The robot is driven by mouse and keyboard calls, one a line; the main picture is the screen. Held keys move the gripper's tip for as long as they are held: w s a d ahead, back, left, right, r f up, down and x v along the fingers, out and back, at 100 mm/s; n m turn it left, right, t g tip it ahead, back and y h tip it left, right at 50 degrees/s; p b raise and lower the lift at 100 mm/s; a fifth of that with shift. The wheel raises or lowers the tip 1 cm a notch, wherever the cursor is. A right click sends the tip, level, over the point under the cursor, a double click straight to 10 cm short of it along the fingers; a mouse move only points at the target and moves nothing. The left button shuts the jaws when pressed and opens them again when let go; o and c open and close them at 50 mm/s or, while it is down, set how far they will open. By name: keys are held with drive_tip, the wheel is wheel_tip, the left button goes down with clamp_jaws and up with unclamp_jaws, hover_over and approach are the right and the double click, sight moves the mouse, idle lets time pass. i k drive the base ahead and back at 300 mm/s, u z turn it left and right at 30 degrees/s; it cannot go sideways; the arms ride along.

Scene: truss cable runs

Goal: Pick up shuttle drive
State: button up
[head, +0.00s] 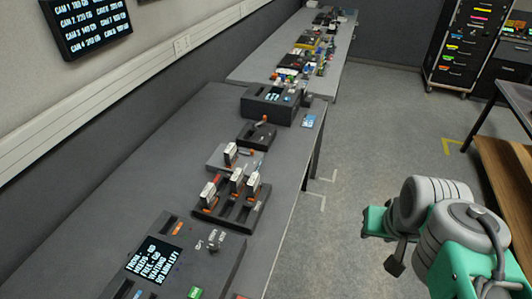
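Several small silver drives with orange marks stand upright on the long grey bench in the head view. Three of them, a left one (208,195), a middle one (236,184) and a right one (252,187), stand in a black slotted dock (238,219). Another drive (230,155) stands on a grey base (216,158) just behind. No readable label shows which is the shuttle drive. My green and grey arm is at the lower right, over the floor and apart from the bench. A dark piece at its left end may be my gripper (395,262); its fingers are unclear.
A black console with a text screen (154,262) fills the near bench. Behind the drives are a small black dock (258,136), a black device (269,104) and a blue card (308,121). A cluttered second bench lies beyond. The floor between bench and wooden table (510,170) is clear.

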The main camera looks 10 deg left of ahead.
sight(254, 184)
drive_tip(key=i, duration=1.95)
drive_tip(key=u, duration=4.9)
